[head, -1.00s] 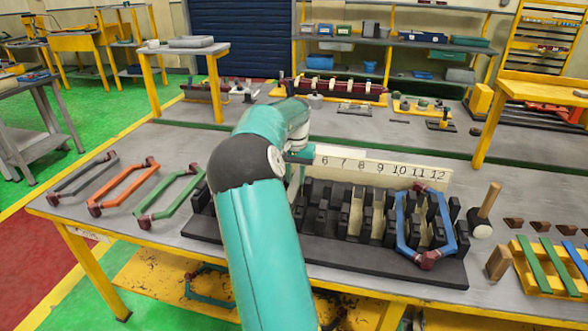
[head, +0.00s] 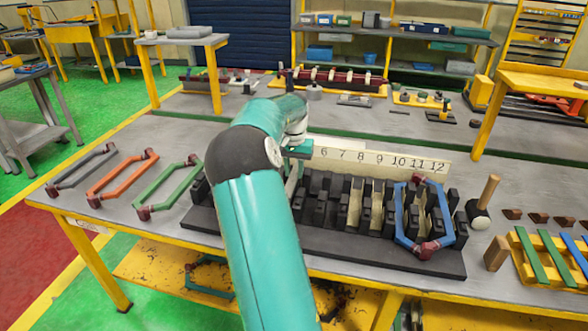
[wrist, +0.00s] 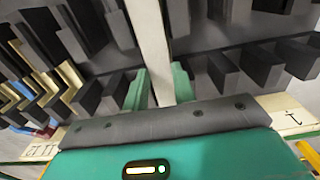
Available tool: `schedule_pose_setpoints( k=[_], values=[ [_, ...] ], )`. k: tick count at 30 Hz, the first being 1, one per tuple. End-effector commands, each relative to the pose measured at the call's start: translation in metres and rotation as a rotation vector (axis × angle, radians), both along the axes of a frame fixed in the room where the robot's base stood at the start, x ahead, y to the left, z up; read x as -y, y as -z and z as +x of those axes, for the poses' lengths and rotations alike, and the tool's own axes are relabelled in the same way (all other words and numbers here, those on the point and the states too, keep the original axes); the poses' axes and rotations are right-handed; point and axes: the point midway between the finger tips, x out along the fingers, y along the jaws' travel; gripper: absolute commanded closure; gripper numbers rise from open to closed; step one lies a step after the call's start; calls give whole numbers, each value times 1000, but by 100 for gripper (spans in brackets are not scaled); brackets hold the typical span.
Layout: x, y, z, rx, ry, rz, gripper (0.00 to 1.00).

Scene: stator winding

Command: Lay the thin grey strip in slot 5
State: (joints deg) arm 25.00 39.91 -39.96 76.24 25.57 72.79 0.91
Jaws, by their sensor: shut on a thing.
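In the wrist view, my gripper (wrist: 161,90) has its two teal fingers closed on a thin pale grey strip (wrist: 150,45). The strip runs from between the fingertips to the top of the picture, between rows of black teeth. How deep it sits in a slot cannot be told. The black slotted stator block (head: 340,240) lies on the bench in the head view. A pale number board (head: 375,160) behind it reads 6 to 12; my arm covers the lower numbers, slot 5's mark included. My gripper's fingertips are hidden behind my arm there.
A blue coil (head: 402,215) stands over the block's right end. Grey (head: 80,170), orange (head: 122,177) and green (head: 170,185) coils lie at left. A mallet (head: 480,210) and a yellow rack (head: 540,270) of coloured strips are at right. Pale liners line some slots.

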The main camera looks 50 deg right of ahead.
Motion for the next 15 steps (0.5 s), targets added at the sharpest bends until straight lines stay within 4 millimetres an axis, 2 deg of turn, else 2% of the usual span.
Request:
schedule_pose_setpoints(
  k=[15],
  values=[
    [0, 14, 0, 0, 1, 1, 100]
  ],
)
